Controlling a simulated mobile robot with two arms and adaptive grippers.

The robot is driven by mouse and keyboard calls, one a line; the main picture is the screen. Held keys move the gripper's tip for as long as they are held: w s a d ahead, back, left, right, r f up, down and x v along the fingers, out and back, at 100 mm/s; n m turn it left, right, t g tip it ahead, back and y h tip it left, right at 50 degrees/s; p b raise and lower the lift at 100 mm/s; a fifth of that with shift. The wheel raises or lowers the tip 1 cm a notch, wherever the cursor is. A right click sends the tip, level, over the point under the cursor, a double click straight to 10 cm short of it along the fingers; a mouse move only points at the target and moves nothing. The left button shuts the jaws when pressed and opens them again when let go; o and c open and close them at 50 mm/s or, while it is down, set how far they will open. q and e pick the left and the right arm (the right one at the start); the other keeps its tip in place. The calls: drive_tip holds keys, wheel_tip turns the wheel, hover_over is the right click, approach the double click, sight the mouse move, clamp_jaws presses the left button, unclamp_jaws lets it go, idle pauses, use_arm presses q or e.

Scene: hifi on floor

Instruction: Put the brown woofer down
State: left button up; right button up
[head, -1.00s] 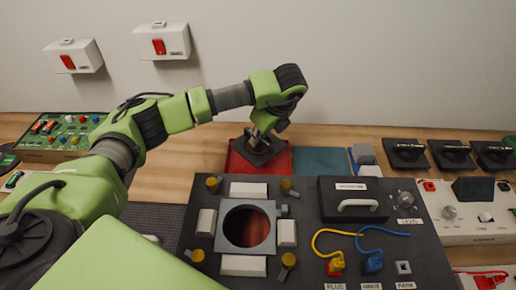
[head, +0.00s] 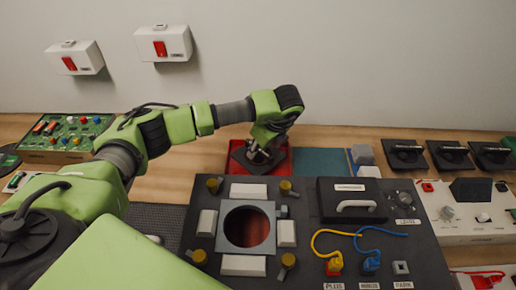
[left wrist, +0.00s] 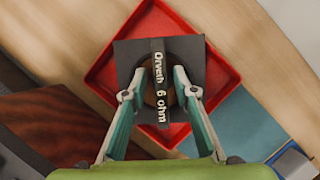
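The brown woofer (left wrist: 190,55) is a dark square plate with a brown round middle and a dark bar across it lettered "Orveth 6 ohm". It lies over the red tray (left wrist: 218,95), turned relative to the tray's sides. In the head view the woofer (head: 240,158) is partly hidden by my left gripper (head: 258,150). In the left wrist view the left gripper's fingers (left wrist: 160,72) stand on either side of the bar, with a visible gap to it. My right gripper is in neither view.
A black panel (head: 400,250) with a round opening stands in front, with a yellow and a blue cable. A teal mat (head: 322,162) lies right of the tray. Several black units (head: 405,152) line the back right. A green circuit board (head: 60,140) is at left.

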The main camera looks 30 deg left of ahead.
use_arm(q)
drive_tip(key=b+v, duration=0.2)
drive_tip(key=v, duration=0.9)
drive_tip(key=shift+r, duration=0.1)
drive_tip(key=shift+s+d+r, duration=0.1)
drive_tip(key=shift+d+r, duration=0.05)
drive_tip(key=shift+r, duration=0.25)
drive_tip(key=shift+r, duration=0.1)
